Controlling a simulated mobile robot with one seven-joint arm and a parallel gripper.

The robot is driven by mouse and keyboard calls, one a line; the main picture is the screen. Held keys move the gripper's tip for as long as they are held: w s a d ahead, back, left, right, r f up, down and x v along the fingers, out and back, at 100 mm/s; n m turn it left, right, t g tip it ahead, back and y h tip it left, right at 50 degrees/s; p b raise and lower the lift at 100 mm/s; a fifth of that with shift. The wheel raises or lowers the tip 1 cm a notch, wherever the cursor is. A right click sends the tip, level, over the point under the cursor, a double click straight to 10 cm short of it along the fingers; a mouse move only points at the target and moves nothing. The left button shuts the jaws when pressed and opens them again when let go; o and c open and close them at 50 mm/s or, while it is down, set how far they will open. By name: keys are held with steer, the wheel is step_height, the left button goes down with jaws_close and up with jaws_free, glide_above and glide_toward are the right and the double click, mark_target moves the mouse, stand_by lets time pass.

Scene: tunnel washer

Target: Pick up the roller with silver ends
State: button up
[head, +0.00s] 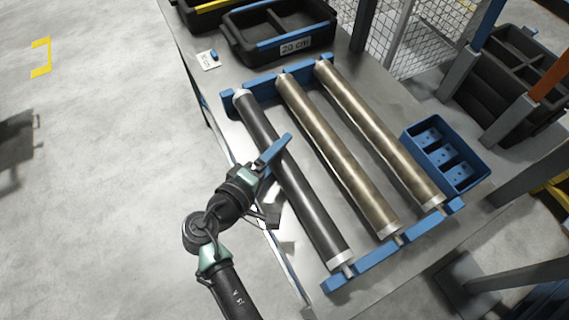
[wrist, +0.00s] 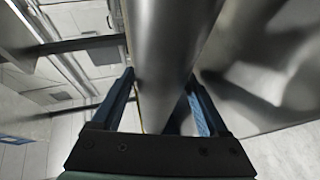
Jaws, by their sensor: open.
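The roller with silver ends (head: 265,135) is a long black cylinder with silver end caps. It is the leftmost of three rollers in the head view and lies across two blue rack bars. My gripper (head: 275,150) is at the upper middle part of this roller, with a blue finger showing over it. In the wrist view a grey cylinder (wrist: 163,40) runs between the two spread blue fingers of my gripper (wrist: 162,85). The fingers are open. Whether either finger touches the roller I cannot tell.
Two bronze-coloured rollers (head: 335,150) (head: 380,135) lie parallel to the right. The front rack bar (head: 375,255) and back rack bar (head: 265,87) hold the rollers. A blue bin (head: 468,180) stands right. A black crate (head: 240,50) labelled "20 cm" stands behind.

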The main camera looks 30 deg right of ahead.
jaws_close()
stand_by(0.4)
steer(key=shift+r+p, duration=0.85)
steer(key=shift+r, duration=4.35)
